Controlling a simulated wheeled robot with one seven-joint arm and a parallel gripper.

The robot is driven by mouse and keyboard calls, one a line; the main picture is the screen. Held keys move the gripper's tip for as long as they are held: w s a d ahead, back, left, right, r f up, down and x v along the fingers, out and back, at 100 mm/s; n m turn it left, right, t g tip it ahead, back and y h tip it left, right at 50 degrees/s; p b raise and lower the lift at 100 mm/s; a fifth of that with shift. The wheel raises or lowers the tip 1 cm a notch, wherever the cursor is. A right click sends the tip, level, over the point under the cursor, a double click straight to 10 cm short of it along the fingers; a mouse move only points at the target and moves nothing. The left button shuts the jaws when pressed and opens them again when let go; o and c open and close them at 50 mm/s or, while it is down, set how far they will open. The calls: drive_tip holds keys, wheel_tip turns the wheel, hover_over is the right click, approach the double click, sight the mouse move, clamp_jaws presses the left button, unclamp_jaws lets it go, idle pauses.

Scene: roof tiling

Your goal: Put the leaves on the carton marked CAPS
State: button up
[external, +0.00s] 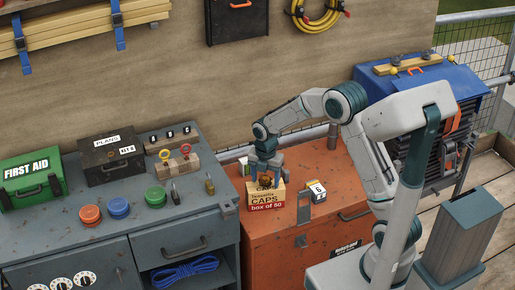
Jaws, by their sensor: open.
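The carton marked CAPS (265,202) is a cream box with red and dark print, "box of 50", standing on the orange cabinet. A small dark brown clump (265,181), which looks like the leaves, is at the carton's top. My gripper (266,174) points down just above the carton with its fingers open, one on each side of the clump. Whether the fingers touch the clump or carton is too small to tell.
The grey bench (110,220) at left holds a green first aid box (32,180), a black case (111,160) and coloured lids. A blue toolbox (420,72) stands at right.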

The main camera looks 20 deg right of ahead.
sight(265, 175)
wheel_tip(265, 175, up, 12)
drive_tip(key=p, duration=0.1)
drive_tip(key=s+d+r+m, duration=0.4)
drive_tip(key=s+d+m, duration=0.1)
drive_tip(key=m, duration=0.1)
drive_tip(key=s+d+m, duration=0.4)
drive_tip(key=s+m, duration=0.3)
drive_tip(key=s+d+r+m+t, duration=0.1)
drive_tip(key=s+d+m, duration=0.2)
drive_tip(key=s+m, duration=0.3)
drive_tip(key=s+d+m+t, duration=0.1)
drive_tip(key=s+d+m, duration=0.3)
drive_tip(key=s+m, duration=0.3)
drive_tip(key=shift+s+d+r+m, duration=0.2)
drive_tip(key=shift+s+d+m, duration=0.15)
drive_tip(key=shift+m, duration=0.15)
